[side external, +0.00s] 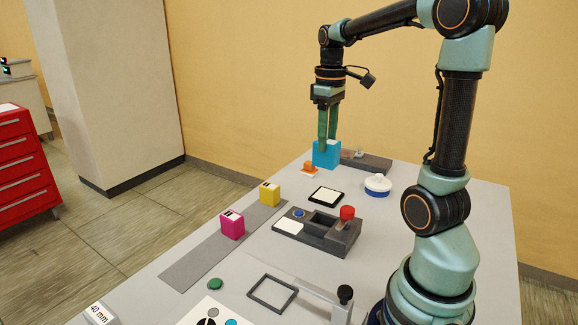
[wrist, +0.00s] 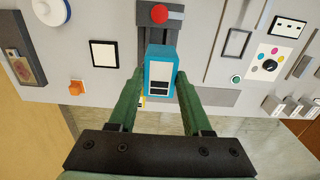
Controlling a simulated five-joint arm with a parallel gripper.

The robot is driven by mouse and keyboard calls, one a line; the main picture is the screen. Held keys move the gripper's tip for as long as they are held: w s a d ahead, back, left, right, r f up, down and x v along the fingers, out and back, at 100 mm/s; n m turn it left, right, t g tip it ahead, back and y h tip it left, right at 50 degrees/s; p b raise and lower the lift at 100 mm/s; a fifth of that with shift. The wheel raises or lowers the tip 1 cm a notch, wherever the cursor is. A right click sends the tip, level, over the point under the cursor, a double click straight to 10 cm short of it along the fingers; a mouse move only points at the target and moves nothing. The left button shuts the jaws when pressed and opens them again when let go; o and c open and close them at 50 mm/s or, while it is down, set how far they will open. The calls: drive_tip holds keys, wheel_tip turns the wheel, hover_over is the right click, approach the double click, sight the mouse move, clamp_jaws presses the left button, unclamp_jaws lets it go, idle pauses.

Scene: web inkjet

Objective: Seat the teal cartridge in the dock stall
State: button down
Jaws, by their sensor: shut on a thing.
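The teal cartridge (side external: 327,158) is a bright blue block, and my gripper (side external: 327,146) is shut on it with its two green fingers. In the wrist view the cartridge (wrist: 160,72) sits between the fingertips, with a white face and dark marks toward the camera. It appears held above the table. The dark grey dock (side external: 335,238) stands nearer the side camera, with an empty-looking open stall (side external: 323,219), a red knob, a white plate and a blue button. In the wrist view the dock (wrist: 174,23) lies beyond the cartridge, which partly hides it.
Yellow (side external: 270,193) and magenta (side external: 232,223) cartridges stand on a grey strip left of the dock. A black-framed pad (side external: 326,195), a white round container (side external: 377,184), an orange piece (side external: 310,167) and a dark tray (side external: 376,163) lie around. An empty frame (side external: 272,291) lies nearer the camera.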

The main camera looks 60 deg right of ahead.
sight(326, 165)
drive_tip(key=f, duration=2)
drive_tip(key=shift+d, duration=0.3)
drive_tip(key=shift+f, duration=0.1)
drive_tip(key=shift+c, duration=1.7)
unclamp_jaws()
wheel_tip(326, 165, up, 12)
drive_tip(key=shift+a+r, duration=0.15)
drive_tip(key=shift+r, duration=0.1)
drive_tip(key=a+r+t, duration=0.2)
drive_tip(key=a+r, duration=0.1)
drive_tip(key=a, duration=0.7)
drive_tip(key=a+r+t, duration=0.3)
drive_tip(key=a, duration=0.7)
drive_tip(key=shift+s+r+t, duration=0.25)
drive_tip(key=shift+s+t, duration=0.05)
